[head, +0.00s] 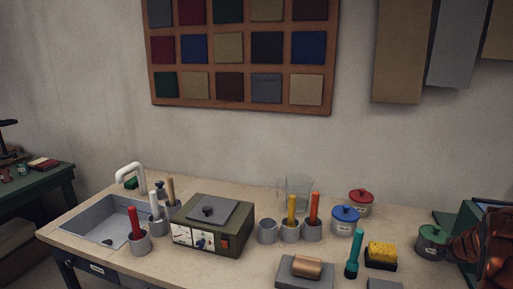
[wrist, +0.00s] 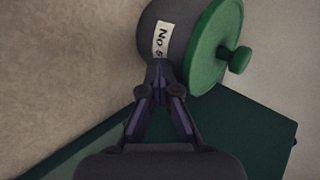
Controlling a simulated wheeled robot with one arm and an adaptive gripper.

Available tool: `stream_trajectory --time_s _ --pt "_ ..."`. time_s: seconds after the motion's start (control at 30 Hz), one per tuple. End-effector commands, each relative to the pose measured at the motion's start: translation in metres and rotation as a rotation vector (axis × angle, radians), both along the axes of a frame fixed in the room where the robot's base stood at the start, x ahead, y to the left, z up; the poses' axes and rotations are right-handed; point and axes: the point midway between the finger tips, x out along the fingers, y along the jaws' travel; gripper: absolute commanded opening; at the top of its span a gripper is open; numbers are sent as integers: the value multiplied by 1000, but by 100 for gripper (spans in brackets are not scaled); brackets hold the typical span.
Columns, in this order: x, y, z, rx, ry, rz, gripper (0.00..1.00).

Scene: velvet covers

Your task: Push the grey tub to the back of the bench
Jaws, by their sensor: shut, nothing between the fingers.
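The grey tub (head: 431,248) stands on the bench (head: 205,268) at the right in the head view, with a green lid (head: 433,233) and a pale label. In the wrist view the tub (wrist: 178,38) is at the top, its green lid (wrist: 214,45) to the right and its label facing my gripper. My gripper (wrist: 158,76) is shut and empty. Its fingertips are at the tub's side, just below the label; I cannot tell whether they touch. The gripper is not clear in the head view.
A dark green box (head: 470,215) stands beside the tub. To the left are a yellow-bristled brush (head: 381,253), a teal-handled tool (head: 354,252), a blue-lidded pot (head: 345,220) and a red-lidded pot (head: 361,201). Bare bench shows behind the tub, before the wall.

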Motion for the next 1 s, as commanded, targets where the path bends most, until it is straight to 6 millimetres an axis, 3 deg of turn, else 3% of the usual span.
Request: stream_trajectory --time_s 1.0 --pt "33 -13 3 0 -1 -1 0"
